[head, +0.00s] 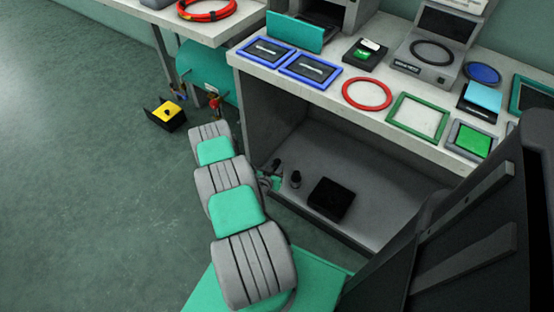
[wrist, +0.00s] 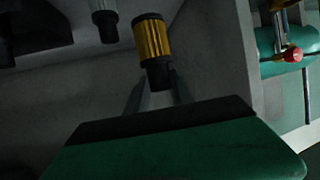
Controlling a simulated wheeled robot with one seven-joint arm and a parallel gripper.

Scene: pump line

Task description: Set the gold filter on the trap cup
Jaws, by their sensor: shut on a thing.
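The gold filter (wrist: 153,40), a gold ribbed cylinder with dark ends, shows in the wrist view. My gripper (wrist: 158,90) is shut on its dark end. In the head view my gripper (head: 270,181) is at the left side of the open bay under the bench, mostly hidden by my arm. A pale cylinder with a dark end (wrist: 104,20) is left of the filter in the wrist view, apart from it. A small dark cylinder (head: 295,179) stands on the bay floor in the head view. I cannot tell which thing is the trap cup.
A black box (head: 331,199) sits on the bay floor. A teal tank (head: 208,70) with a red knob (head: 215,104) is left of the bay; the knob shows in the wrist view (wrist: 293,54). A black tray with a yellow block (head: 166,113) lies on the floor.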

